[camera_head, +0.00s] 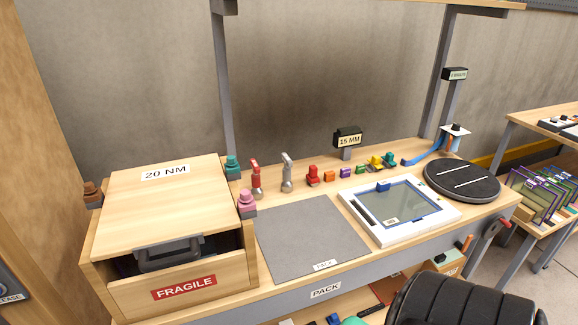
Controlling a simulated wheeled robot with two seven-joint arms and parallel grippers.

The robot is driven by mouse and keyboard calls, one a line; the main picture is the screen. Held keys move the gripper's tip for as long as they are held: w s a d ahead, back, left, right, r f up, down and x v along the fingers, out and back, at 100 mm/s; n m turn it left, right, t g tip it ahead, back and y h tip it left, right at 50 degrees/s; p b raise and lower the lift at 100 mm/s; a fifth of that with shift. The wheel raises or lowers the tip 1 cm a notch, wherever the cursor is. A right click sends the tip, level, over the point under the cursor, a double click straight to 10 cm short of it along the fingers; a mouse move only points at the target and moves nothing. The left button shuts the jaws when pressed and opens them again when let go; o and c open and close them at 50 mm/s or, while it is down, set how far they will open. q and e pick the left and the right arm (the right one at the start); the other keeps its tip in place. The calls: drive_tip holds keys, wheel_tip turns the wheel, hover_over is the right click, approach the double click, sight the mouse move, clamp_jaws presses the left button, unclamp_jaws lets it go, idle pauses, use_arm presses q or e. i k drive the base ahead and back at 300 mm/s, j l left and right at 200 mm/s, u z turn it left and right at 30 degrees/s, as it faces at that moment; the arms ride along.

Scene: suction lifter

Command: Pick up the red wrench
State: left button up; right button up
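A red upright tool with a silver-grey lower end, which looks like the red wrench (256,178), stands on the bench behind the grey mat. It is just right of the wooden box. A similar grey tool (287,173) stands a little to its right. Neither of my grippers shows in the head view, and nothing is seen touching the red tool.
The wooden box (130,205) marked 20 NM fills the bench's left. Pink (246,203) and teal (232,167) knobs stand close to the red tool. The grey mat (310,235) is bare. Small coloured blocks, a white framed panel (440,212) and a black turntable (462,182) lie right.

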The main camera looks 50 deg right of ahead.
sight(256, 191)
drive_tip(key=z, duration=1.3)
drive_tip(key=u, duration=1.6)
drive_tip(key=z, duration=1.4)
